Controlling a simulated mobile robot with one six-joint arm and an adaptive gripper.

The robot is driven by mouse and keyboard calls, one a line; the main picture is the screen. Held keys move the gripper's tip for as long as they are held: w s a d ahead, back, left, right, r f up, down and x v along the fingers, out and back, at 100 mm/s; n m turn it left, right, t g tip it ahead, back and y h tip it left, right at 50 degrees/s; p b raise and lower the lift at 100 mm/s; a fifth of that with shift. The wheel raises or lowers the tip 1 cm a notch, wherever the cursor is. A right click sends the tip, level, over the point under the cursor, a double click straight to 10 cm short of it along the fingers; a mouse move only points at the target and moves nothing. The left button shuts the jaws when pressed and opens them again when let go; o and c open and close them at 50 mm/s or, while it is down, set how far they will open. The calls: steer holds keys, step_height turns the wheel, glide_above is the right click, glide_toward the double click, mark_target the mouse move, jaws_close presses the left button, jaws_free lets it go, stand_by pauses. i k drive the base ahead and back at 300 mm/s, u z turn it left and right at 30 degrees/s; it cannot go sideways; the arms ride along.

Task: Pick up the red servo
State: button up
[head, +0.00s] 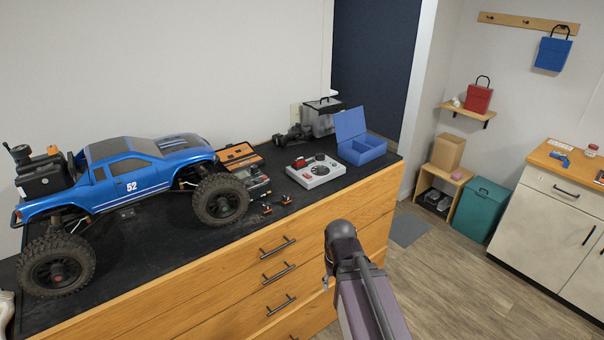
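I cannot clearly pick out a red servo. Two small dark parts with orange-red bits, one on the left (266,208) and one on the right (286,199), lie on the black mat near the crawler's front wheel. They are too small to identify. A small item with red and white on it (591,150) lies on the right-hand counter, also too small to tell. Part of my arm rises at the lower middle, in front of the drawers. My gripper is not visible.
The blue crawler (137,180) fills the bench's left side. Behind the small parts are an orange-and-black case (238,155), a white-grey device (314,170) and an open blue box (361,146). A teal bin (483,210) stands beside the right counter (545,215). Wooden floor (440,275) between is clear.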

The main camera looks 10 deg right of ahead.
mark_target(299, 161)
steer(key=u, duration=0.25)
steer(key=k, duration=0.3)
steer(key=z, duration=2)
steer(key=i, duration=2.3)
steer(key=z, duration=0.05)
